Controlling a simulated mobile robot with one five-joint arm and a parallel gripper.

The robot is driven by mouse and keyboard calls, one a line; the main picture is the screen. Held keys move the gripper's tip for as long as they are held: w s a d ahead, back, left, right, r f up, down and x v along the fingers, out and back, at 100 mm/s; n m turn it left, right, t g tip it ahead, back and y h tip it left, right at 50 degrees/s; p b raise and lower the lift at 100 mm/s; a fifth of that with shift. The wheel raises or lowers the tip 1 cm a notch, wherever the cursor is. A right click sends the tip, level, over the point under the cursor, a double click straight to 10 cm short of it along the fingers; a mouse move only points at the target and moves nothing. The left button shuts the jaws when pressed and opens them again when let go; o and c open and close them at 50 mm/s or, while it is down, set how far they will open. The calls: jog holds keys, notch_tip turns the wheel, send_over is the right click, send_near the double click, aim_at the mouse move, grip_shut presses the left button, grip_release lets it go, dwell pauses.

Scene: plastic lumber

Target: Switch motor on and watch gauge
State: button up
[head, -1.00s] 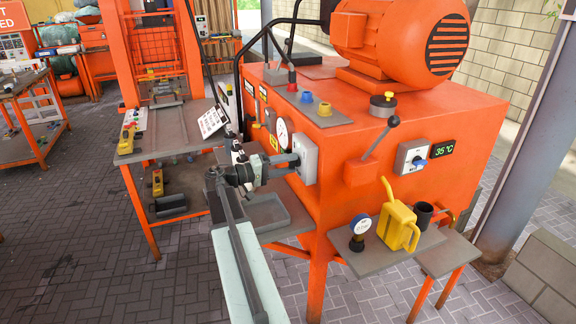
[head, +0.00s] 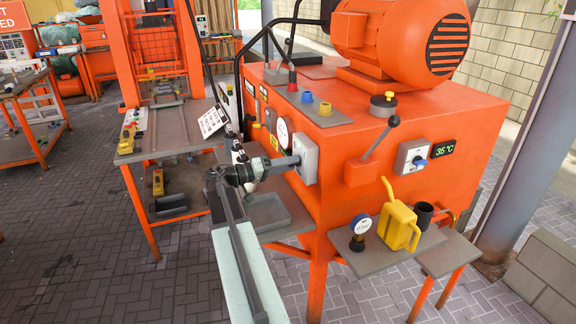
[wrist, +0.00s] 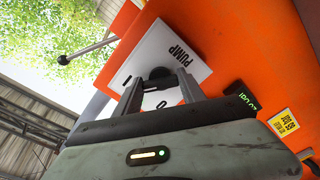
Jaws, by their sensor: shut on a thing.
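A grey switch box (head: 305,158) is on the left face of the orange machine. In the wrist view its white plate (wrist: 180,50) reads "PUMP", with a dark round knob (wrist: 160,73). My gripper (head: 292,161) is shut on this knob, which its fingers partly hide. The large orange motor (head: 400,40) sits on top of the machine. A white dial gauge (head: 283,132) is on the machine just above my gripper; its reading is too small to tell. A loose gauge with a blue rim (head: 361,224) stands on the front shelf.
Another switch box with a blue knob (head: 416,161) is beside a "35 °C" display (head: 444,148). A lever (head: 381,138) sticks out left of it. A yellow can (head: 398,228) and dark mug (head: 423,214) stand on the shelf (head: 385,260). A grey tray (head: 268,215) lies below my arm.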

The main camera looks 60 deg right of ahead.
jog(key=shift+w, duration=0.15)
jog(key=o, duration=1.4)
jog(key=shift+c, duration=0.2)
jog(key=v, duration=0.7)
jog(key=shift+w+a, duration=0.25)
jog(key=shift+a, duration=0.05)
